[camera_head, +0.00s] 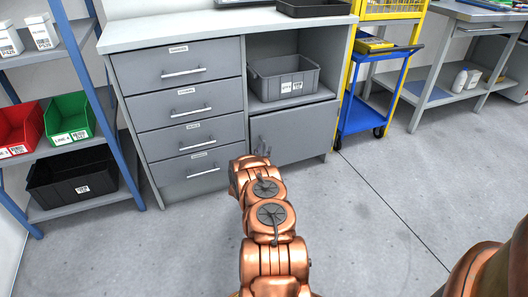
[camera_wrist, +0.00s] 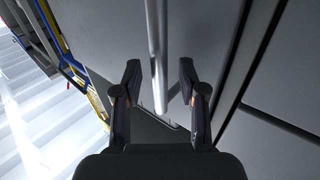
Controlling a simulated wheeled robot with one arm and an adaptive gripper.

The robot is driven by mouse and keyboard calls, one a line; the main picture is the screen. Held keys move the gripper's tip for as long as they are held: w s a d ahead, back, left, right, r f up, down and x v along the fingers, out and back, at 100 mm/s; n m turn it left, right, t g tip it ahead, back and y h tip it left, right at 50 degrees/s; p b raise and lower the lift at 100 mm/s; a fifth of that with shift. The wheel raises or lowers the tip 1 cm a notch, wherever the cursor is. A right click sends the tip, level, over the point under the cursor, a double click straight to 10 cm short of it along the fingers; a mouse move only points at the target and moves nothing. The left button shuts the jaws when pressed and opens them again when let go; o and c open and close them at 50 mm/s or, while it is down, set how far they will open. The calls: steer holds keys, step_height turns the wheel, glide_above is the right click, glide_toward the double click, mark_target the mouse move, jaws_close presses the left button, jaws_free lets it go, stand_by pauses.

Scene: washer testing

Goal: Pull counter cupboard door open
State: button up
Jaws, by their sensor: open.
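The grey cupboard door (camera_head: 305,130) is at the lower right of the counter (camera_head: 215,30), under an open shelf bay. It looks shut. In the wrist view the door panel (camera_wrist: 105,35) fills much of the picture, and its vertical bar handle (camera_wrist: 156,60) runs down the middle. My gripper (camera_wrist: 160,82) is open, with one finger on each side of the handle. I cannot tell whether either finger touches the bar. In the head view my gripper (camera_head: 262,152) is in front of the door's left part, and the handle is hard to make out.
Several drawers (camera_head: 180,75) are left of the door. A grey crate (camera_head: 284,78) sits in the bay above it. A blue and yellow trolley (camera_head: 375,90) stands just right. A rack with bins (camera_head: 60,155) is at the left. The floor in front is clear.

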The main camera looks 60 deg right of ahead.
steer(key=shift+w+d, duration=0.1)
steer(key=shift+d, duration=0.35)
steer(key=shift+c, duration=0.2)
jaws_close()
stand_by(0.4)
